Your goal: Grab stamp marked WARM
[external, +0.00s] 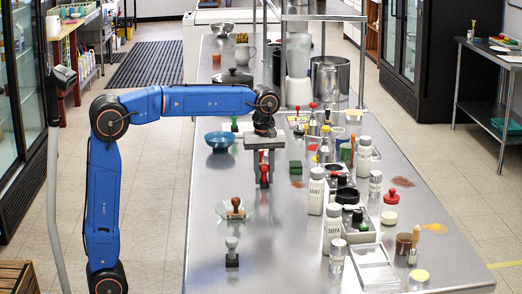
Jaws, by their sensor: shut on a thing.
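My gripper (264,172) is at the end of the blue arm and points down over the steel counter. It is shut on a red stamp (264,181), which shows between and below the fingers. Its marking cannot be read in this view, so I cannot tell whether it says WARM. A stamp with a pale grey handle (232,243) stands on the counter nearer the camera. A brown-handled stamp (236,205) stands in or on a clear glass dish (225,213). A green stamp (234,124) stands behind the blue bowl.
A blue bowl (220,140) stands just left of my gripper. To the right are white bottles marked MINT (316,192) and SOYA (332,228), and a red-lidded jar (390,209). A blender (299,72) and a steel pot (330,80) stand farther back. The counter's near left is mostly clear.

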